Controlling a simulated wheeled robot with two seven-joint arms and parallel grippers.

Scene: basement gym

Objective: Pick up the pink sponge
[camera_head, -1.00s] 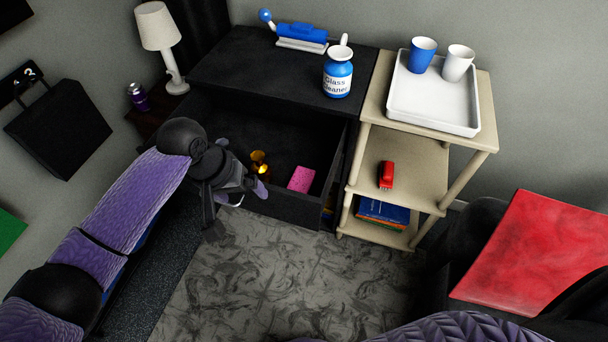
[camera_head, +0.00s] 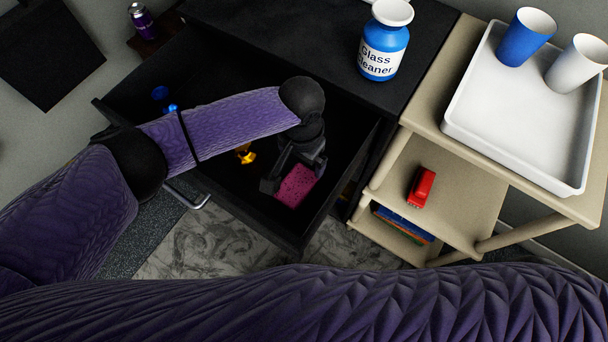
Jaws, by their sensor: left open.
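The pink sponge (camera_head: 297,187) lies on the floor of the open black drawer (camera_head: 255,228), near its front right corner. My left arm reaches over the drawer from the left. My left gripper (camera_head: 285,185) points down into the drawer, open, with its fingers at the sponge's left and upper edges. Part of the sponge is hidden behind the gripper. I cannot tell whether the fingers touch it. The right gripper is not in view; a purple arm link of mine crosses the bottom of the picture.
A gold object (camera_head: 245,154) and a blue object (camera_head: 161,95) are also in the drawer. A glass cleaner jar (camera_head: 383,45) stands on the cabinet top. At right, a beige shelf (camera_head: 455,185) holds a white tray (camera_head: 515,125) with two cups, and a red object (camera_head: 421,187) below.

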